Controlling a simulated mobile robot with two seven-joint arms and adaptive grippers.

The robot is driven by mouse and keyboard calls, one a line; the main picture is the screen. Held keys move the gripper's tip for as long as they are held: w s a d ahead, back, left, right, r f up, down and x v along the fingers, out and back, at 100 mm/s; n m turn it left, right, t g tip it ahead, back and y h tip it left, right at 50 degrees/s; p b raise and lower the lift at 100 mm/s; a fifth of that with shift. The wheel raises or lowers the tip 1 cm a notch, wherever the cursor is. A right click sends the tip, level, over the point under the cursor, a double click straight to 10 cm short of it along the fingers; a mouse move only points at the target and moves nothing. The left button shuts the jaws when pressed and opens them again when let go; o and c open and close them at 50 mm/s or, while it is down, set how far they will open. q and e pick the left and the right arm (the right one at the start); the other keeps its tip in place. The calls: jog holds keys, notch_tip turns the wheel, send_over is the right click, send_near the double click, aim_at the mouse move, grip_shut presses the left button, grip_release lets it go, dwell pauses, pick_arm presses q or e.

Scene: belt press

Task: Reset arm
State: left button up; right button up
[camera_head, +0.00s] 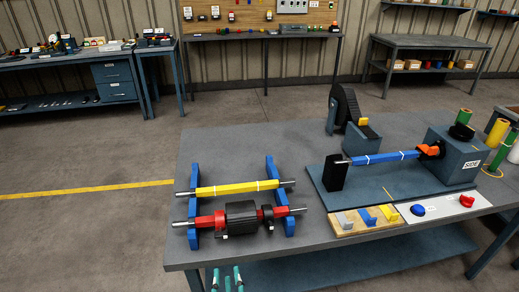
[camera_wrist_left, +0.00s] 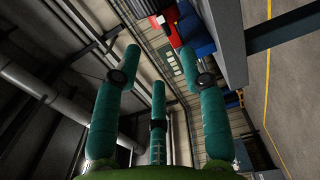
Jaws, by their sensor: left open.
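My left gripper (camera_head: 228,278) shows only as teal fingertips at the bottom edge of the head view, just in front of the table's near edge. In the left wrist view the left gripper (camera_wrist_left: 157,75) has its three teal fingers spread apart, with nothing between them. It is clear of the things on the table (camera_head: 300,255). The rest of the left arm is hidden below the head view. My right gripper is in neither view.
Blue stands (camera_head: 270,170) hold a yellow roller (camera_head: 235,188) and a red-and-black roller (camera_head: 240,216). At right, a press with a blue bar (camera_head: 380,158) stands on a base plate. A tray of coloured blocks (camera_head: 350,228) lies in front. Workbenches line the back; the floor at left is clear.

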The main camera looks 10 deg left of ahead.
pick_arm(q)
jog(key=s+d+f+m+g+h, duration=0.15)
jog(key=s+f+m, duration=0.3)
jog(key=f, duration=0.45)
jog(key=s+f+m+g+h, duration=0.35)
jog(key=f+m, duration=0.25)
jog(key=f, duration=0.2)
jog(key=s+d+f+m+g+h, duration=0.15)
jog(key=s+f+m, duration=0.3)
jog(key=f, duration=0.45)
jog(key=s+a+f+m+g, duration=0.3)
jog(key=s+a+f, duration=0.1)
jog(key=s, duration=0.4)
jog(key=s+a+f+m+g+y, duration=0.1)
jog(key=s+a+f+m+g, duration=0.1)
jog(key=s, duration=0.6)
jog(key=s+a+f+m+g, duration=0.3)
jog(key=s+a+f+g, duration=0.2)
jog(key=s+a+f, duration=0.2)
jog(key=shift+s+f+m, duration=0.15)
jog(key=shift+s+m, duration=0.15)
jog(key=shift+s, duration=0.15)
